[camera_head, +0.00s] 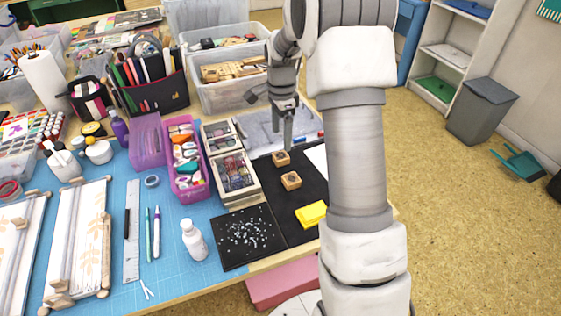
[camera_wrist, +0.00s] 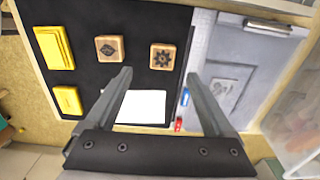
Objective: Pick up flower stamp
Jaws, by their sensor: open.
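The flower stamp (camera_wrist: 162,57) is a small wooden block with a dark flower-like mark on top. It lies on a black mat (camera_wrist: 85,20) and seems to be the farther of two blocks in the head view (camera_head: 281,158). A second wooden stamp (camera_wrist: 109,48) with a leaf-like mark lies beside it, and also shows in the head view (camera_head: 291,181). My gripper (camera_wrist: 159,74) is open and empty above the mat. In the wrist view the flower stamp lies between and just beyond its fingertips. In the head view my gripper (camera_head: 286,138) hangs over the far side of the mat.
Yellow inkpads (camera_wrist: 54,47) and a white sheet (camera_wrist: 143,107) lie on the mat. A blue marker (camera_wrist: 185,97) and a red one lie near the right finger, by a grey board (camera_wrist: 235,75). Wooden drawers (camera_head: 235,177) stand left of the stamps. A clear bin (camera_head: 228,95) stands behind.

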